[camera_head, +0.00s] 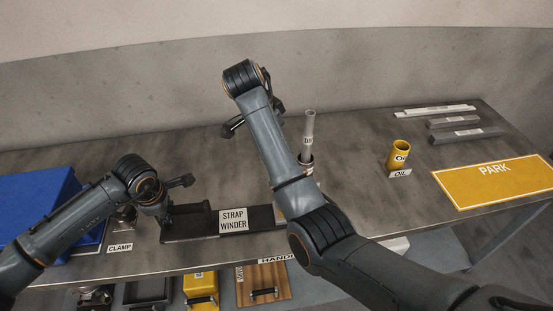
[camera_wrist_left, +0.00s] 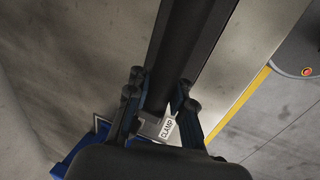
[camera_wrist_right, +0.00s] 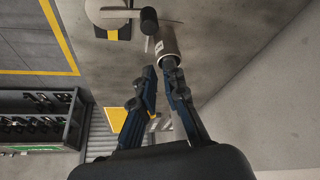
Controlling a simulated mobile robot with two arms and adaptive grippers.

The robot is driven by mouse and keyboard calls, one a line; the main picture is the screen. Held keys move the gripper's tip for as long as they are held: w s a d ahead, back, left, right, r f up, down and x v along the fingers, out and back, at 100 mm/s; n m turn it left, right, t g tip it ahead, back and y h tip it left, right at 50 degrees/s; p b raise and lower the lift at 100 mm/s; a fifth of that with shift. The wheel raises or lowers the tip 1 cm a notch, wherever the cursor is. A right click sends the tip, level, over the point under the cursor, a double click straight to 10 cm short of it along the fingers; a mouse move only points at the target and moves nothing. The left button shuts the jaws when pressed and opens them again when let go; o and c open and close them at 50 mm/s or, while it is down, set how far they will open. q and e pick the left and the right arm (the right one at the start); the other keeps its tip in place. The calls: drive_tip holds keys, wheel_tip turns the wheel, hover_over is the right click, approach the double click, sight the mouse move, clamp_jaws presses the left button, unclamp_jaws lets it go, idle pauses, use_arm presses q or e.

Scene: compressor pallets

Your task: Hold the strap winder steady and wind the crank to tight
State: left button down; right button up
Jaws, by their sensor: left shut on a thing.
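The strap winder (camera_head: 190,221) is a long dark base with a white STRAP WINDER label on the table near its front edge. My left gripper (camera_head: 163,212) is at the base's left end; in the left wrist view its fingers (camera_wrist_left: 160,100) are shut on the dark bar (camera_wrist_left: 190,40). My right arm crosses over the winder's right end and hides it in the head view. In the right wrist view, a pale round part with a black-knobbed crank (camera_wrist_right: 149,20) shows at the top. My right gripper (camera_wrist_right: 163,82) is open and empty, apart from the crank.
A tube stands in a cup (camera_head: 305,165) close to the right arm. A yellow oil can (camera_head: 399,153), grey bars (camera_head: 465,135) and a yellow PARK mat (camera_head: 495,182) are to the right. A blue bin (camera_head: 35,200) and CLAMP label (camera_head: 120,248) are at left.

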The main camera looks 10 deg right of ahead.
drive_tip(key=a+r+n, duration=0.1)
drive_tip(key=n, duration=0.1)
drive_tip(key=w+a+r+n+t, duration=0.1)
drive_tip(key=n, duration=0.2)
drive_tip(key=a+r+n+y, duration=0.1)
drive_tip(key=a+n, duration=0.1)
drive_tip(key=shift+w+a+r+n+t, duration=0.1)
drive_tip(key=shift+w+r+n+t, duration=0.1)
drive_tip(key=shift+w+n+t, duration=0.15)
clamp_jaws()
drive_tip(key=s+a+f+n+g, duration=0.1)
drive_tip(key=s+a+f+n, duration=0.15)
drive_tip(key=n, duration=1.15)
drive_tip(key=s+a+f+n+g, duration=0.1)
drive_tip(key=s+a+n+g, duration=0.15)
drive_tip(key=n, duration=1.05)
drive_tip(key=w+d+f, duration=0.1)
drive_tip(key=d+f, duration=0.5)
drive_tip(key=f, duration=0.3)
drive_tip(key=shift+w+d+f+t+y, duration=0.2)
drive_tip(key=shift+d+t+y, duration=0.1)
drive_tip(key=shift+t, duration=0.1)
